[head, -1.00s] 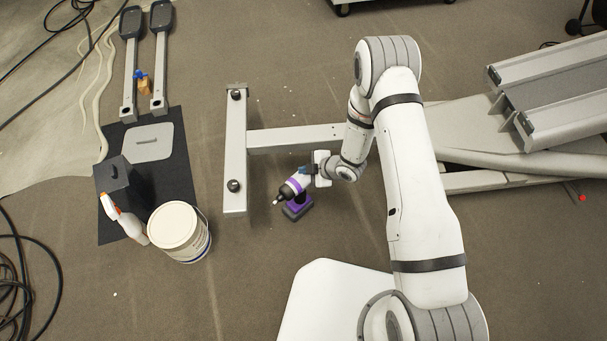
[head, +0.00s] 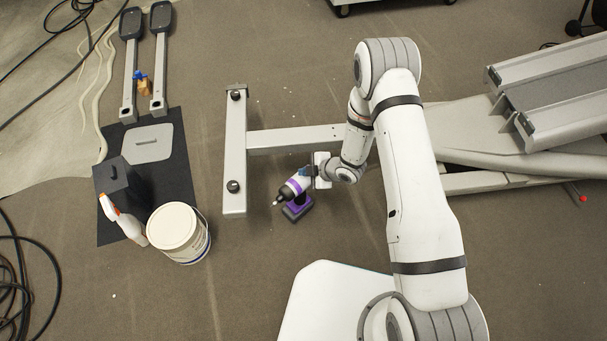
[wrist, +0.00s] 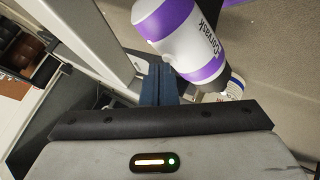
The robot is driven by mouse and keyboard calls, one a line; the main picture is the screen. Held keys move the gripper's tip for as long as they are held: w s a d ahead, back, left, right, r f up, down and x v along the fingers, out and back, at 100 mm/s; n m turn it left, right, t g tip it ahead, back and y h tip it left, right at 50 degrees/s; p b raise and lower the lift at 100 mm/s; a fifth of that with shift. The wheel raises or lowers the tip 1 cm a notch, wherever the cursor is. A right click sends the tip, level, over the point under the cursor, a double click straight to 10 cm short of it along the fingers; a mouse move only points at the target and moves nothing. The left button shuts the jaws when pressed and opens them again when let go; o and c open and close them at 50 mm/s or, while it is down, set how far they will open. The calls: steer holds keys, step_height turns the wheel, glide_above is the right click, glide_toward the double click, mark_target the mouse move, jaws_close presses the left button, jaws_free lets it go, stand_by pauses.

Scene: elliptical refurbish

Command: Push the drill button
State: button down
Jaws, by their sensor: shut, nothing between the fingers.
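The drill (head: 300,187) is white and purple with a black front end and a purple base, in front of the metal frame in the head view. In the wrist view its white and purple body (wrist: 180,30) fills the upper middle, with the dark end pointing down and right. My gripper (wrist: 165,88) has blue fingers, shut together and empty, with tips close beside the drill body. Whether they touch it I cannot tell. In the head view my gripper (head: 305,173) is at the drill's upper side. The drill button cannot be made out in either view.
A grey metal frame (head: 236,150) stands just left of and behind the drill. A white bucket (head: 178,226), a spray bottle (head: 121,216) and a black mat (head: 180,176) lie further left. Equipment parts (head: 552,92) are at right. The floor in front of the drill is clear.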

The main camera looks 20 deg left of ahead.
steer(key=shift+r+p, duration=0.3)
steer(key=shift+r, duration=0.35)
step_height(320, 180, up, 6)
steer(key=p, duration=0.3)
steer(key=shift+p, duration=0.35)
